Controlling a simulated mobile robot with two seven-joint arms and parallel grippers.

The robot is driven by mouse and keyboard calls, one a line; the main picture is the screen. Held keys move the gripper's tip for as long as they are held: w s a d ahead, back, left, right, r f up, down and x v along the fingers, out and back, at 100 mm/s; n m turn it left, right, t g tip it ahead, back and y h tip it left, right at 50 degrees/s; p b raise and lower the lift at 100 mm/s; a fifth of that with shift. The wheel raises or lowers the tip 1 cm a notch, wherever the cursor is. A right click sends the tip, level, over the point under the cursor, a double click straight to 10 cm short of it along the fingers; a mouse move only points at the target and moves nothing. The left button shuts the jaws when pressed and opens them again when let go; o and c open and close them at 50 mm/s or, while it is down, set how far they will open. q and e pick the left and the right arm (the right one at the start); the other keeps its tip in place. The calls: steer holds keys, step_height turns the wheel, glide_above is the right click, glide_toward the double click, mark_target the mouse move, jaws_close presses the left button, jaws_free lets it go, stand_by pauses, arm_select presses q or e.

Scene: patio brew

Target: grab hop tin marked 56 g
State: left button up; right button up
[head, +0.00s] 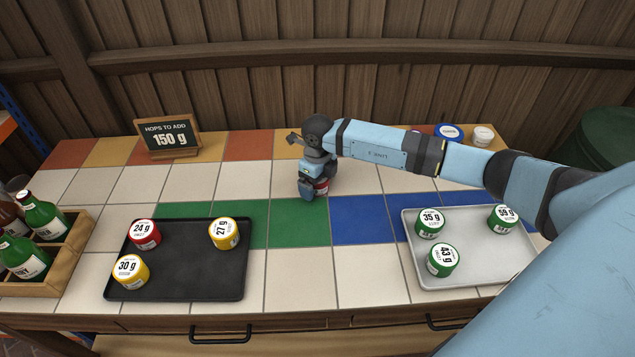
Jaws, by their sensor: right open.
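No mark reading 56 g can be read in the head view. My right gripper (312,192) points down at the back edge of the green tiles, in the middle of the table. A small tin with red on it (322,187) shows at its fingers. The gripper hides most of this tin and its mark. The jaws are open, and I cannot tell whether they touch the tin. My left gripper is out of view.
The black tray (190,284) holds tins marked 24 g, 27 g and 30 g. The grey tray (490,269) holds tins marked 35 g, 43 g and 59 g. A sign (168,136) reads 150 g. A bottle crate (68,262) stands left. Blue (449,132) and white (482,136) containers stand behind my right arm.

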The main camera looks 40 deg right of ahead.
steer(key=c, duration=1)
